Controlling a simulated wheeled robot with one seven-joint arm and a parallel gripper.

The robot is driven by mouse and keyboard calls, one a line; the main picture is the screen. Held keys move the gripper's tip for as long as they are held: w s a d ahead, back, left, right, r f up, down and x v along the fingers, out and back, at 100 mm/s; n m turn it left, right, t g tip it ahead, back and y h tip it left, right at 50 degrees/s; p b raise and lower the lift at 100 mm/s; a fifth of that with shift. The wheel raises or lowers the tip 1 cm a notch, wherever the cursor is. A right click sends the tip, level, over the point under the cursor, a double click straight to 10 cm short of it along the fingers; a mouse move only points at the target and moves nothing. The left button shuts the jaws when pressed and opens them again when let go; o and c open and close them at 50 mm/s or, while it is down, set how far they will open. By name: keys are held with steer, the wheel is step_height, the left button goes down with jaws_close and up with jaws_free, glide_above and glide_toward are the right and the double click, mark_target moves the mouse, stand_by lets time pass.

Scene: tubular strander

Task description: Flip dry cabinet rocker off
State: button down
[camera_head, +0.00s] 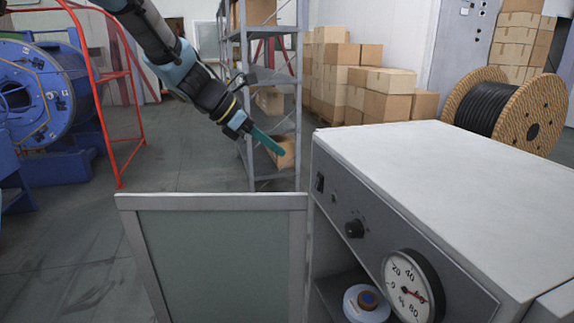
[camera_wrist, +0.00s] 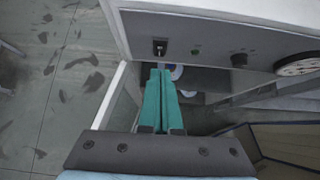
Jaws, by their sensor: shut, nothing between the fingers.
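The dry cabinet (camera_head: 440,190) is a pale grey box at the right of the head view, with a dark grey control panel on its front. The black rocker (camera_head: 320,182) sits at the panel's far left end. It also shows in the wrist view (camera_wrist: 160,47), just beyond my fingertips. I cannot tell which way it is tipped. My gripper (camera_head: 280,150) has teal fingers, shut and empty, above and left of the rocker in the head view. In the wrist view the fingers (camera_wrist: 160,72) point at the panel just below the rocker, apparently apart from it.
The cabinet's glass door (camera_head: 215,255) stands open at the left. A black knob (camera_head: 355,228) and a round dial gauge (camera_head: 408,290) are on the panel. A blue-and-white round item (camera_head: 366,302) is inside. A metal shelf rack (camera_head: 270,80) stands behind my gripper.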

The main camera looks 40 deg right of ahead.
steer(key=shift+v, duration=1.15)
steer(key=shift+d+r, duration=0.1)
steer(key=shift+r, duration=0.05)
